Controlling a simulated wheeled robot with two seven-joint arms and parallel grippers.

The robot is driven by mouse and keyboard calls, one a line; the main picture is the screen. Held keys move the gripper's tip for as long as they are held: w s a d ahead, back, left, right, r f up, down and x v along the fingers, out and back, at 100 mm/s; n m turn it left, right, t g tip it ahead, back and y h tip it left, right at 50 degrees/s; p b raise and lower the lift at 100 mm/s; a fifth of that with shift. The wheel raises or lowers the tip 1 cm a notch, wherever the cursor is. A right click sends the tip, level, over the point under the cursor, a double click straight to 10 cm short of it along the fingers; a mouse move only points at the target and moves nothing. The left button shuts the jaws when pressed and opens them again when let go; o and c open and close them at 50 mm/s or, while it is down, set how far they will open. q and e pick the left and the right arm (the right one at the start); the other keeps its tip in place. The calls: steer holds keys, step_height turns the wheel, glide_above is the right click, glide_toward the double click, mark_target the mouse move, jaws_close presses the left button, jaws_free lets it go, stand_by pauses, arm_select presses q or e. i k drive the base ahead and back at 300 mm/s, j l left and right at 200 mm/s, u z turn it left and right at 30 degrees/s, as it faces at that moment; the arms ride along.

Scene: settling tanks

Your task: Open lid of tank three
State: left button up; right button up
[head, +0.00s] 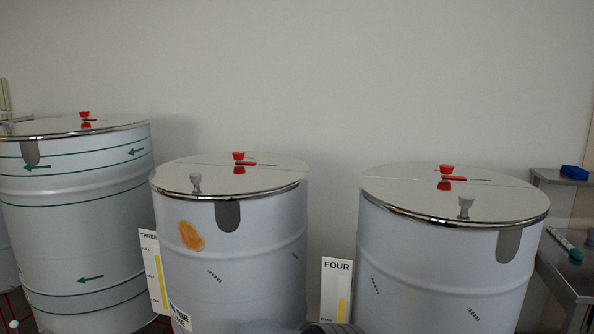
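Tank three is the middle pale drum (250,265), beside a sign (150,250) reading THREE and with an orange-brown patch on its wall. Its shiny round lid (275,172) lies flat and closed on the rim. A red knob (239,156) stands toward the back of the lid and is mirrored in it. A small grey knob (196,181) stands near the front left edge. A grey rounded tab (228,216) hangs down the front wall below the rim. Neither of my grippers shows. Grey parts, probably mine, just enter at the bottom edge.
A closed tank (85,215) with green bands and arrows stands at left. Another closed tank (440,255) stands right of a sign (337,290) reading FOUR. A grey shelf unit (560,275) at far right holds a blue item (574,172). Space above the lids is clear.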

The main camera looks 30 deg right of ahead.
mark_target(192, 179)
steer(key=i+j+z, duration=0.4)
steer(key=j+z, duration=0.2)
steer(key=i+j+z, duration=0.1)
steer(key=j+z, duration=0.25)
steer(key=i+j+z, duration=0.1)
steer(key=j+z, duration=0.2)
steer(key=j, duration=0.15)
steer(key=j+z, duration=0.3)
steer(key=j, duration=0.1)
